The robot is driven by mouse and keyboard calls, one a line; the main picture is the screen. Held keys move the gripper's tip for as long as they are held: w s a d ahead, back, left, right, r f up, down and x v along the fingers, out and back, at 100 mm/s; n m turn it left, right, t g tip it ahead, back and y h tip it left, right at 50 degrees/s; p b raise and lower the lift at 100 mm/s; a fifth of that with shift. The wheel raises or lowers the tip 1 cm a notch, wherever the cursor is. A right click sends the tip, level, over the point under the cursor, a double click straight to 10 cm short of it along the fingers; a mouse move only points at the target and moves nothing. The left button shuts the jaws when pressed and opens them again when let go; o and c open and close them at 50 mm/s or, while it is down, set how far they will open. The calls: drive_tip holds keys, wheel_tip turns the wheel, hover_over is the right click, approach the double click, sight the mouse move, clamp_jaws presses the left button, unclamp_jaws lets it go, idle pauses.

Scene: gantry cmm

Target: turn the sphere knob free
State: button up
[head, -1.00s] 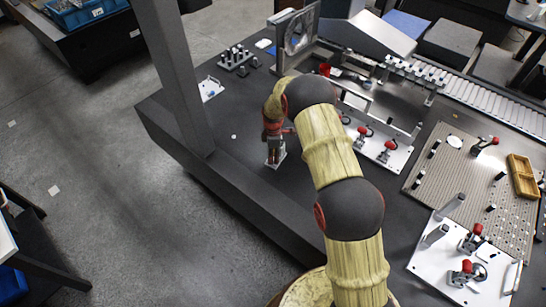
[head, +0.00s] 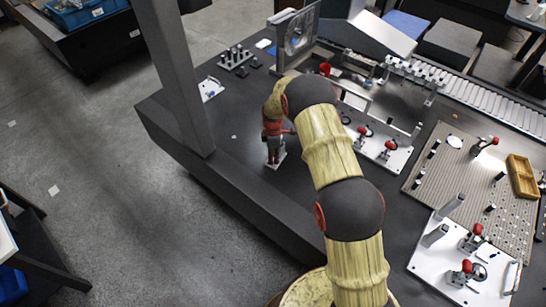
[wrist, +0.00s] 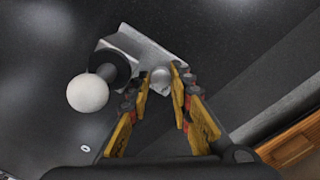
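In the wrist view a silver rounded knob (wrist: 161,79) sits on a pale metal block (wrist: 135,48) that stands on the dark table. A white sphere (wrist: 88,93) on a black collar (wrist: 111,67) is beside the block, to the left of the knob. My gripper (wrist: 161,76) has its two yellow-padded fingers on either side of the knob, tips drawn fairly close together. I cannot tell whether the pads touch it. In the head view my gripper (head: 274,155) points down at the small block near the table's left edge; the knob is hidden there.
A dark upright post (head: 178,70) rises left of my arm. A fixture plate with red-handled clamps (head: 375,143) lies to the right, and a small white plate (head: 211,88) lies behind. Dark table around the block is mostly clear.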

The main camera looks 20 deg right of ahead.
drive_tip(key=shift+o, duration=0.4)
wheel_tip(320, 180, up, 12)
idle(0.5)
drive_tip(key=shift+o, duration=0.6)
